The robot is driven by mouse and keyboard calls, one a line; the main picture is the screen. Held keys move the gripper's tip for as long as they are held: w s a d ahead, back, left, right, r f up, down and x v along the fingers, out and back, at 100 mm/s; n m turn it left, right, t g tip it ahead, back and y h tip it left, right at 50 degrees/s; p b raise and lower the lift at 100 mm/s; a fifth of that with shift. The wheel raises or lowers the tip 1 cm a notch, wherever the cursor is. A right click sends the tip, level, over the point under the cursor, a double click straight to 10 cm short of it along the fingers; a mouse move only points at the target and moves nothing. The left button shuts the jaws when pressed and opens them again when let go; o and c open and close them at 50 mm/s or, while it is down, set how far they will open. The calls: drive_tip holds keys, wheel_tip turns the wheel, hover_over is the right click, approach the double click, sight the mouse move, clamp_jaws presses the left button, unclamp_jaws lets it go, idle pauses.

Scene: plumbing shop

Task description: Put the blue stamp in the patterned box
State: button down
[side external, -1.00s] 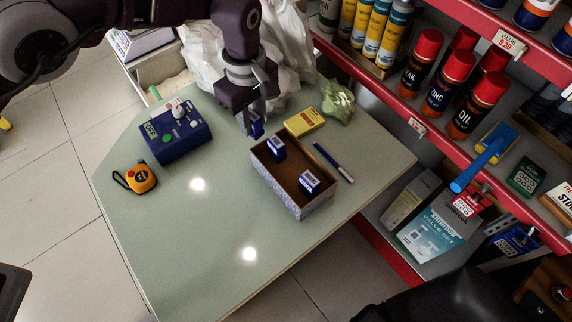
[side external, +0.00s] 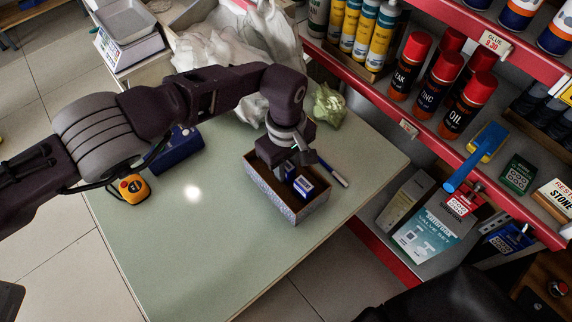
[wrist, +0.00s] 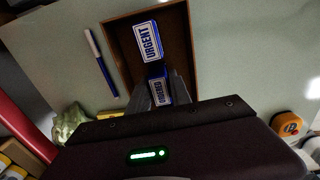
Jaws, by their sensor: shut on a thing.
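The patterned box (side external: 311,212) is an open brown-lined tray with a blue-and-white patterned outside, on the pale green table. It also shows in the wrist view (wrist: 191,45). My gripper (side external: 280,168) points down over the back part of the box. In the wrist view my gripper (wrist: 162,88) has its fingers on either side of a blue stamp (wrist: 157,91) with a white label, and is shut on it. A second blue stamp (wrist: 148,42), labelled URGENT, lies in the box, apart from the fingers. My gripper hides part of the box's inside.
A blue-and-white pen (wrist: 101,63) lies beside the box. A crumpled green bag (side external: 328,104) and white bags (side external: 215,55) are behind. A blue device (side external: 178,150) and a tape measure (side external: 132,189) are left. Shelves (side external: 425,150) stand right. The front table is clear.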

drive_tip(key=shift+f, duration=0.1)
drive_tip(key=c, duration=1.2)
unclamp_jaws()
